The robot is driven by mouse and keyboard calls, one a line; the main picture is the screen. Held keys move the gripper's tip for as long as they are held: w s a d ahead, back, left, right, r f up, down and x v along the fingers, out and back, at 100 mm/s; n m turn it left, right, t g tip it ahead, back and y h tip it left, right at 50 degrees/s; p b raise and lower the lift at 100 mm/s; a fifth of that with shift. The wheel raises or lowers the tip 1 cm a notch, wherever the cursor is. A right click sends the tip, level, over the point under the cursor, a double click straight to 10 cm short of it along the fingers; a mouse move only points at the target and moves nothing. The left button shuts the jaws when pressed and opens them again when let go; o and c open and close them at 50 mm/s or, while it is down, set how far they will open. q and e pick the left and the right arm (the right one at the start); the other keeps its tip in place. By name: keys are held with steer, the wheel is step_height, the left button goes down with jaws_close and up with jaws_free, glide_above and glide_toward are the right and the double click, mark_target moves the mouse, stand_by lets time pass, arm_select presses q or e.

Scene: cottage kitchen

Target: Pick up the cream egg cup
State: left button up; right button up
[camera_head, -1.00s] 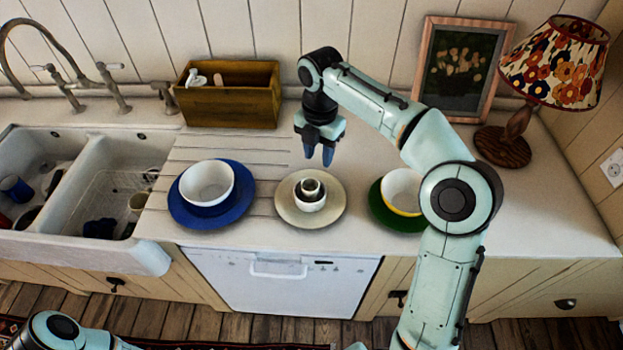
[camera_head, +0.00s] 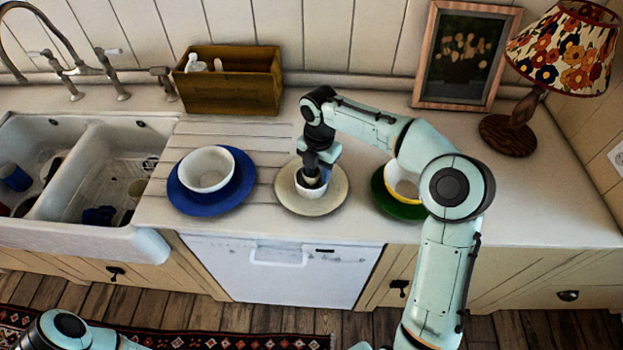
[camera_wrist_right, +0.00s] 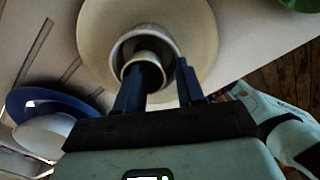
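A cream egg cup (camera_wrist_right: 145,55) is nested inside a white bowl (camera_wrist_right: 122,50) on a cream plate (camera_wrist_right: 95,30) in the right wrist view. The plate (camera_head: 333,203) and the white bowl (camera_head: 308,193) also show in the head view, where my right gripper mostly hides the egg cup. My right gripper (camera_wrist_right: 163,72) is open, pointing down at the nested stack. Its fingers are apart, one overlapping the egg cup's dark opening and the other to its right; I cannot tell whether they touch it. My left gripper is out of view.
A blue plate with a white bowl (camera_head: 207,168) stands left, a green plate (camera_head: 392,205) with a yellow-and-white bowl right. Behind are a wooden box (camera_head: 230,90), a picture frame (camera_head: 465,55) and a lamp (camera_head: 510,130). The sink (camera_head: 100,170) is far left.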

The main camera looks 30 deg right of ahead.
steer(key=shift+f, duration=0.35)
steer(key=shift+s+r, duration=0.1)
jaws_close()
